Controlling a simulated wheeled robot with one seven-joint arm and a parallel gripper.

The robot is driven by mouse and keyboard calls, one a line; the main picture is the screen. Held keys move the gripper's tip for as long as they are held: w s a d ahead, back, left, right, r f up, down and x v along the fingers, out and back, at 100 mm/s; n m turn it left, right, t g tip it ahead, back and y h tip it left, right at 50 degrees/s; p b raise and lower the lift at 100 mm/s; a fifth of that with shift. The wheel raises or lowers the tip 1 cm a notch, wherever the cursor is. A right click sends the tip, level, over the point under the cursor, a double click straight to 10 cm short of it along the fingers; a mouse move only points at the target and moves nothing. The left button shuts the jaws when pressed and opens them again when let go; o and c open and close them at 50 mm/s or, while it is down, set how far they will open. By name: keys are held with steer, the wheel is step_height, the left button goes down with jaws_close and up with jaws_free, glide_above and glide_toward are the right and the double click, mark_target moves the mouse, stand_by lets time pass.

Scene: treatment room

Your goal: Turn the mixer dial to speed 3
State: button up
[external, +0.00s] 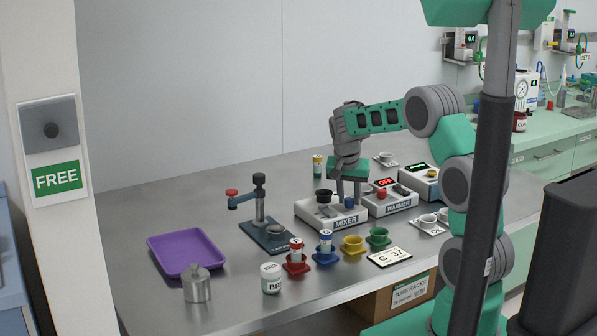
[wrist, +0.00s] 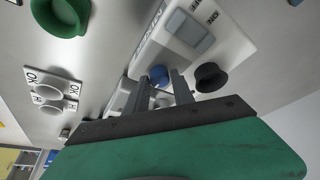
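The mixer (external: 330,217) is a white box labelled MIXER on the steel table, with a black cup-like part (external: 324,196) on top. In the wrist view the mixer (wrist: 228,38) shows a grey switch (wrist: 188,28), the black part (wrist: 210,77) and a small blue knob (wrist: 159,75), which looks like the dial. My gripper (external: 348,201) points down over the mixer's right part. In the wrist view my gripper's fingers (wrist: 162,80) are apart, with the blue knob showing between their tips. I cannot tell whether they touch it. The dial's speed marks cannot be read.
The warmer (external: 389,205), with a red display, stands close to the mixer's right. Coloured cups, including a green one (external: 378,236), stand in front. A press-like stand (external: 263,229) is at left, beside a purple tray (external: 186,252). The table's back left is clear.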

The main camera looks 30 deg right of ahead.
steer(key=o, duration=0.3)
steer(key=shift+o, duration=0.2)
steer(key=v, duration=0.7)
steer(key=shift+r, duration=0.35)
steer(key=shift+s+a, duration=0.1)
steer(key=shift+s, duration=0.1)
steer(key=s+a+n+y, duration=0.1)
steer(key=s+a+n, duration=0.3)
steer(key=s, duration=0.9)
steer(key=s+a+n+y+p, duration=0.1)
steer(key=s+a+n, duration=0.3)
steer(key=s, duration=0.8)
steer(key=shift+s+a+f+n+y, duration=0.25)
steer(key=shift+s+f+n+y, duration=0.15)
steer(key=shift+n+y, duration=0.2)
steer(key=shift+r, duration=0.1)
